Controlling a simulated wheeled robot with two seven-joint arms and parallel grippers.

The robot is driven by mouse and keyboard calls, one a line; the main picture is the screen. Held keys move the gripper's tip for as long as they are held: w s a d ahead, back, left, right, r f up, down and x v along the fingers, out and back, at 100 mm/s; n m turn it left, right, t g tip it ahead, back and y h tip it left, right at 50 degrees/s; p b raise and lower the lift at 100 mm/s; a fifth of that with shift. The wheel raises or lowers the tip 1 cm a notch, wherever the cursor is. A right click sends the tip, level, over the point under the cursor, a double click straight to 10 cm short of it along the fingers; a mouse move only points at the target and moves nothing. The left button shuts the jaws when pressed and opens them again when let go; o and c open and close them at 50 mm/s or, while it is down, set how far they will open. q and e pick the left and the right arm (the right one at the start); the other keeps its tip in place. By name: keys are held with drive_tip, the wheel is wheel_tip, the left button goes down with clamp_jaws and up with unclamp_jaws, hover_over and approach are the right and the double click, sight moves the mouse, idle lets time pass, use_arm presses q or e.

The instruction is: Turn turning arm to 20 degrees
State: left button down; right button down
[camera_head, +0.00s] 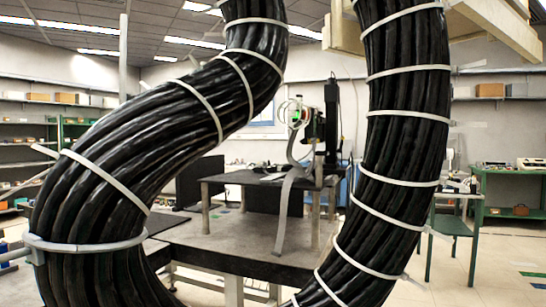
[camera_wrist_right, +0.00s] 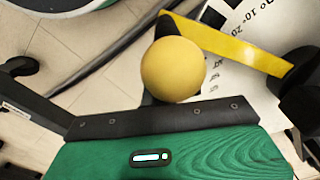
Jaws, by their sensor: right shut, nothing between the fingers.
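In the right wrist view a yellow bar (camera_wrist_right: 230,45) runs from the upper middle down toward the right. A round yellow knob (camera_wrist_right: 173,69) shows large in front of dark parts below the bar's left end. A white scale plate (camera_wrist_right: 240,90) with black marks lies beside and beneath the bar; the numbers 20, 10 and 0 are readable near the top. The bar's right end meets dark rounded parts at the picture edge. I cannot make out fingers of my right gripper there. Neither gripper shows in the head view.
A green panel (camera_wrist_right: 90,160) with a black screwed strip (camera_wrist_right: 150,122) fills the bottom of the wrist view. Two thick black cable bundles (camera_head: 110,190) (camera_head: 400,120) block much of the head view. A dark table (camera_head: 230,235) stands between them; a green desk (camera_head: 515,173) is at right.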

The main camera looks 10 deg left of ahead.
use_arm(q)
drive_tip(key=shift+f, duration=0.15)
use_arm(e)
drive_tip(key=shift+s+a, duration=0.2)
drive_tip(key=shift+a, duration=0.3)
drive_tip(key=shift+s+a, duration=0.15)
drive_tip(key=shift+a, duration=0.3)
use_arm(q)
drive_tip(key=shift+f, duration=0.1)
use_arm(e)
drive_tip(key=shift+a, duration=0.2)
